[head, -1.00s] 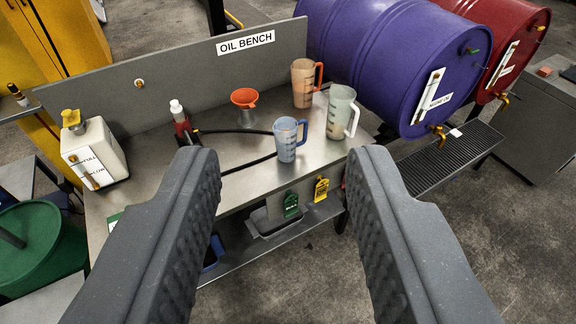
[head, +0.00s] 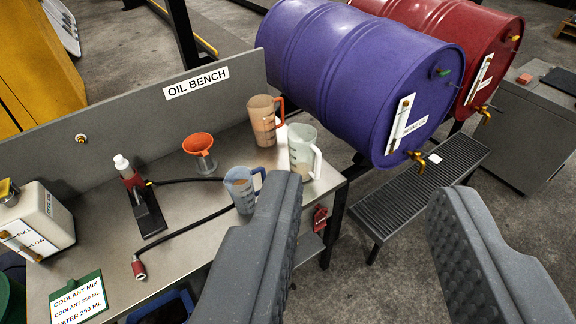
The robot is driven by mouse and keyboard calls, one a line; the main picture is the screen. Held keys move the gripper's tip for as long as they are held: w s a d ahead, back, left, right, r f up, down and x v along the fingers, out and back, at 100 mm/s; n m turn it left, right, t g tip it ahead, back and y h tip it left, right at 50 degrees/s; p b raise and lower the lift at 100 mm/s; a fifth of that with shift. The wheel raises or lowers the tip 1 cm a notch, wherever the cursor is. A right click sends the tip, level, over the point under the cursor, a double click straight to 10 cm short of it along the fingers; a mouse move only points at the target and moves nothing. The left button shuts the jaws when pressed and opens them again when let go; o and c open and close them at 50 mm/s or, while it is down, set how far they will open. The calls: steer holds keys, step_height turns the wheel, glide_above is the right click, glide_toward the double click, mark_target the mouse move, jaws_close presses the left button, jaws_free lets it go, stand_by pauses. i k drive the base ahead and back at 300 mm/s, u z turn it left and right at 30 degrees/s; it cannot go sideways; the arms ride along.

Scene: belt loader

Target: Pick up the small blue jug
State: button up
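The small blue jug (head: 241,190) stands upright on the metal oil bench (head: 188,225), near its front edge. Its blue handle is on its right side. My gripper (head: 366,195) is open and empty. Its left finger is close to the jug in the picture and covers part of the bench front, while the jug lies to the left of that finger, outside the gap. I cannot tell whether they touch.
A clear jug (head: 303,150) with a white handle and an orange-handled jug (head: 263,120) stand behind the blue jug. An orange funnel (head: 198,143), a hose (head: 190,235) and a coolant card (head: 78,300) are on the bench. A purple drum (head: 350,70) and a grated step (head: 420,190) are at right.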

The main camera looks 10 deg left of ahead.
mark_target(239, 182)
steer(key=z, duration=0.05)
steer(key=i, duration=1.3)
steer(key=u, duration=0.35)
